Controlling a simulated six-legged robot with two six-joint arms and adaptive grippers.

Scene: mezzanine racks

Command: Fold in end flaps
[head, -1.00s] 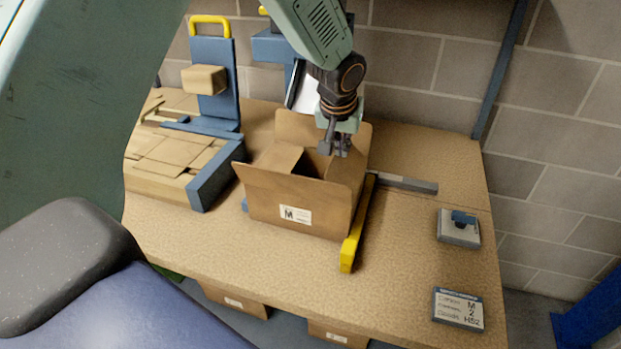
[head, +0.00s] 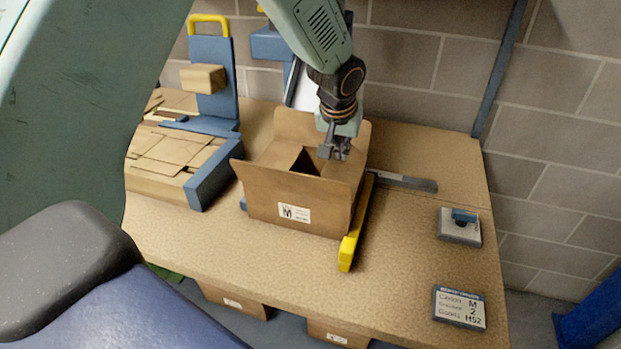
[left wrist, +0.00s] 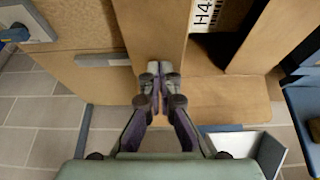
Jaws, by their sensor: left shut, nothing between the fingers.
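An open brown carton (head: 265,205) with an M label stands on the bench. Its near long flap stands up at the front and its far flap (head: 290,125) stands at the back. The left end flap (head: 272,155) slopes inward over the opening. The right end flap (head: 333,169) also leans inward, leaving a dark gap between them. My left gripper (head: 334,152) is shut and empty, right at the right end flap. In the left wrist view, its closed fingertips (left wrist: 158,70) are at a cardboard flap (left wrist: 150,30), beside the dark opening. Contact is hard to tell. My right gripper is out of view.
A yellow-ended stop bar (head: 349,250) runs along the carton's right side. Flat cardboard pieces (head: 170,150) lie at left by a blue stand (head: 215,80). A small device (head: 459,228) and an order sign (head: 459,308) lie right. The front bench is clear.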

